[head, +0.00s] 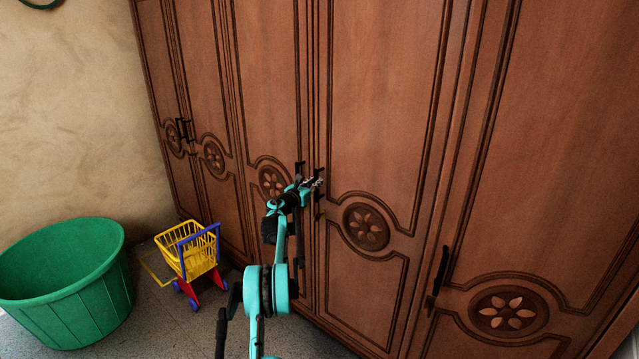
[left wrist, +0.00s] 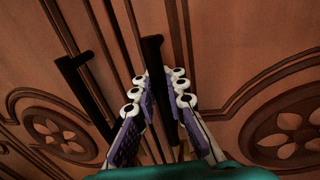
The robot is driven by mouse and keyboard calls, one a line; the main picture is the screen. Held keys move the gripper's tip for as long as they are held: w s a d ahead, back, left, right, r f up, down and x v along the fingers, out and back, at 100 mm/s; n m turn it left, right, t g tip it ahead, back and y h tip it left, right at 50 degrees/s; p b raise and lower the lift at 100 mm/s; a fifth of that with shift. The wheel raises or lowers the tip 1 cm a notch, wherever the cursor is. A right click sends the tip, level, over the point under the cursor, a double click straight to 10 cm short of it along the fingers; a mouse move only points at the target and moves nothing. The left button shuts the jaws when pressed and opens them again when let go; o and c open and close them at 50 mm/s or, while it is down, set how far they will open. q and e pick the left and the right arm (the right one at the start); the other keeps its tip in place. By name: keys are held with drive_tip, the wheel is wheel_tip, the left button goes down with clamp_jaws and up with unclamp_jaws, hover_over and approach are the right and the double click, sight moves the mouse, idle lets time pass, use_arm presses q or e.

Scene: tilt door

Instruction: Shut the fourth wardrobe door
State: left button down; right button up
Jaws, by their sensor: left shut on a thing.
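The fourth wardrobe door (head: 385,100) is the wide brown panel with a flower medallion right of centre in the head view. It looks flush or nearly flush with its neighbours; a small gap cannot be ruled out. Its black bar handle (left wrist: 154,70) stands between my left gripper's fingers in the left wrist view. My left gripper (head: 313,184) is shut on this handle, and its fingers (left wrist: 158,88) lie on either side of the bar. In the head view the gripper hides part of the handle. My right gripper is not in view.
The third door's handle (left wrist: 80,85) is close on the left of my fingers. The fifth door (head: 550,150) has its own handle (head: 440,272). A yellow toy cart (head: 190,250) and a green tub (head: 70,300) stand on the floor at left.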

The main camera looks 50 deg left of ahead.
use_arm(q)
drive_tip(key=c, duration=1.5)
unclamp_jaws()
drive_tip(key=shift+c, duration=0.2)
drive_tip(key=shift+s, duration=0.1)
drive_tip(key=v, duration=1.2)
